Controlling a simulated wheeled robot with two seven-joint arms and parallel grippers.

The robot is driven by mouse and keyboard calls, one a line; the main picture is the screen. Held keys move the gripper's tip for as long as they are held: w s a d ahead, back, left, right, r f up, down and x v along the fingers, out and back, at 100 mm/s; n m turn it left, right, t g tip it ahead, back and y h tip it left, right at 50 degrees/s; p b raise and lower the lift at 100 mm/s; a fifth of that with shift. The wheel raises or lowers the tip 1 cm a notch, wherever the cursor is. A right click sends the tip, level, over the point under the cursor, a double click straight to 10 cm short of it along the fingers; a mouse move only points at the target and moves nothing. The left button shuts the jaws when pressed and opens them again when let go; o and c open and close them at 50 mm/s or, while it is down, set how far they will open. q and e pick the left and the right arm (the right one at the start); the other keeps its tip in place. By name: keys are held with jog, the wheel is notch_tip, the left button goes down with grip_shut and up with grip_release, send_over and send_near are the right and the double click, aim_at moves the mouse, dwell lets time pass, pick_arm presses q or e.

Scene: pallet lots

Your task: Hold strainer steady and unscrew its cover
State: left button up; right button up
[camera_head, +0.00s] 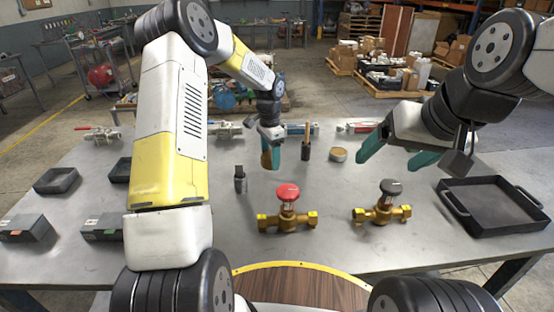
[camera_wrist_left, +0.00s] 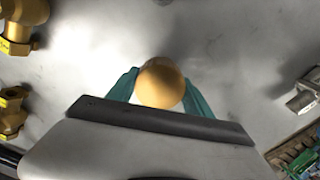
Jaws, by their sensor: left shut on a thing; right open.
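My left gripper (camera_head: 271,152) is over the middle of the table, its teal fingers shut on a rounded tan-yellow thing (camera_wrist_left: 160,84). The fingers hide part of this thing, and I cannot tell whether it is a strainer part or whether it touches the table. My right gripper (camera_head: 397,152) is open and empty above the right part of the table. A silver metal fitting (camera_head: 226,130) lies at the back, left of my left gripper. I cannot tell for sure which thing is the strainer.
A red-wheeled brass valve (camera_head: 287,215) and a black-wheeled brass valve (camera_head: 382,207) stand at the front. A round tin (camera_head: 338,155) and a wooden-handled tool (camera_head: 306,140) are behind them. A black tray (camera_head: 492,225) lies right; small dark bins (camera_head: 56,181) lie left.

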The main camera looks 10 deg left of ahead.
aim_at(270, 176)
pick_arm(q)
jog(key=shift+f, duration=2.45)
jog(key=shift+f, duration=0.1)
jog(key=o, duration=1.6)
jog(key=shift+c, duration=0.2)
